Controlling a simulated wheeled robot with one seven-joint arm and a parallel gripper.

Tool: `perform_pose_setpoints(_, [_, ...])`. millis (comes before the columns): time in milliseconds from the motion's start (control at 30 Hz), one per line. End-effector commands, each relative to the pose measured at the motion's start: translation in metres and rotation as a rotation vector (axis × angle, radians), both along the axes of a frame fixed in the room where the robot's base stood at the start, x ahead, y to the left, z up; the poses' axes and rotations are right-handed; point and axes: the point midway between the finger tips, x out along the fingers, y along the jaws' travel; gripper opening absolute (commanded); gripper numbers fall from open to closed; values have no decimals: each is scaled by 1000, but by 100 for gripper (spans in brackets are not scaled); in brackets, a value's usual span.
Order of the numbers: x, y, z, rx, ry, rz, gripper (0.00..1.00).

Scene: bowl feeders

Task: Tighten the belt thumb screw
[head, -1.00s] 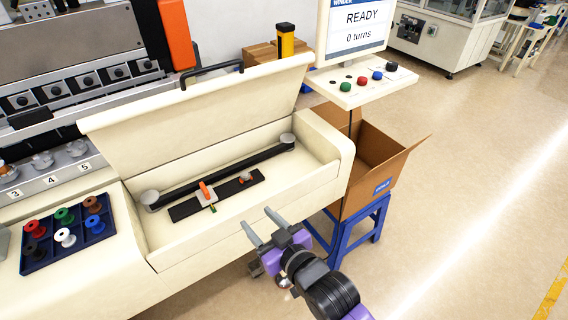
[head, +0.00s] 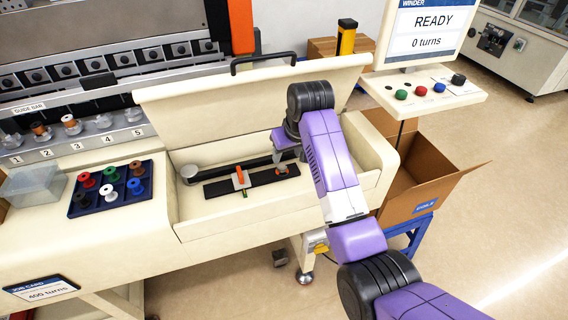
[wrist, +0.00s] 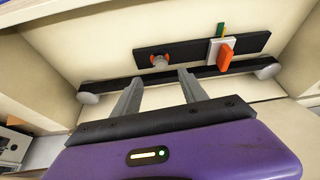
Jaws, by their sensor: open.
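The belt thumb screw (head: 282,169) is a small grey knob with orange marks on a black plate (head: 263,180) inside the open machine bay. The wrist view shows the thumb screw (wrist: 160,63) just beyond and between my fingertips. My gripper (head: 287,155) is over the bay; its fingers (wrist: 159,76) are open and empty, apart from the screw. An orange lever on a pale block (head: 241,178) sits on the same plate, with a green strip by it. The black belt (wrist: 207,71) runs between grey rollers (wrist: 88,97) and passes beneath my fingers in the wrist view. My arm hides the belt's right end in the head view.
The raised cream lid (head: 215,100) stands behind the bay, and the bay's front wall (head: 240,222) is low. A blue tray (head: 76,211) of spools lies left. A cardboard box (head: 450,180) and a READY screen (head: 430,30) are at right.

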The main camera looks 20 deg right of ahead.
Motion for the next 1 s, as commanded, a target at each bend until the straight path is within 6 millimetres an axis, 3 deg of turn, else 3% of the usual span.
perform_pose_setpoints(167, [2, 1, -8, 1, 23, 2, 50])
perform_pose_setpoints(600, [26, 3, -62, 1, 18, 2, 50])
perform_pose_setpoints(1000, [28, 3, -70, 0, 16, 2, 50])
